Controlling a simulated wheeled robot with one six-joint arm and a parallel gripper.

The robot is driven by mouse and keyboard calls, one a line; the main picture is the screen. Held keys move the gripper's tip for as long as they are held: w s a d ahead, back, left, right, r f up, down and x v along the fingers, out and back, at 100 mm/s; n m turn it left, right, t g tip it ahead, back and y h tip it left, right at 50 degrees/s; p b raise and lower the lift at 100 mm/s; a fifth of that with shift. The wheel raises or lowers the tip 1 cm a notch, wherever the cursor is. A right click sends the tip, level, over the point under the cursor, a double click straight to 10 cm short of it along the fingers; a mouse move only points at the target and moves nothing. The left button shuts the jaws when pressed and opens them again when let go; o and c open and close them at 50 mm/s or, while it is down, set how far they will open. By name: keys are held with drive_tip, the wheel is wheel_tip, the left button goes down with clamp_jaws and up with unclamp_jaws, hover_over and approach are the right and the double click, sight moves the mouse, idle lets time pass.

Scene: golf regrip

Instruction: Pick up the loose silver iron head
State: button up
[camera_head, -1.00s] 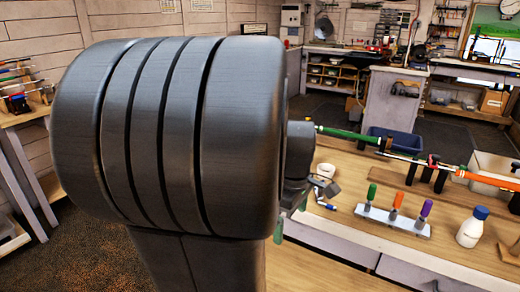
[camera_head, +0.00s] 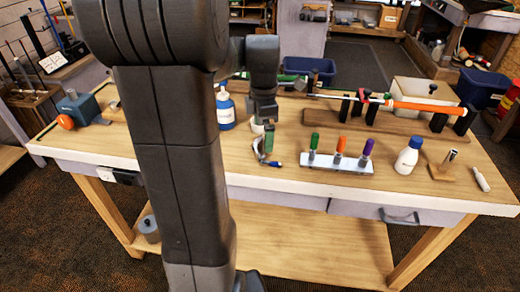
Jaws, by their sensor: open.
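I cannot clearly make out the loose silver iron head; my arm and gripper cover part of the workbench. My gripper (camera_head: 267,137) is open, pointing down over the middle of the bench. Its fingertips are small and dark, and I cannot tell what lies between them.
A rack (camera_head: 338,163) with green, orange and purple handles stands right of my gripper. Beyond are a white bottle (camera_head: 407,157), a wooden block with a silver post (camera_head: 443,166), and an orange-gripped club (camera_head: 420,106) on supports. A blue bottle (camera_head: 225,110) stands left of my gripper.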

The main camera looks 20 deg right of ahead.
sight(261, 148)
drive_tip(key=shift+a+f, duration=0.2)
drive_tip(key=shift+f, duration=1.35)
drive_tip(key=shift+a+f, duration=0.15)
drive_tip(key=shift+f, duration=1.4)
drive_tip(key=shift+c, duration=0.4)
drive_tip(key=c, duration=0.9)
drive_tip(key=shift+r, duration=0.45)
drive_tip(key=c, duration=0.3)
wheel_tip(261, 148, up, 9)
drive_tip(key=shift+r, duration=0.1)
drive_tip(key=shift+c, duration=0.6)
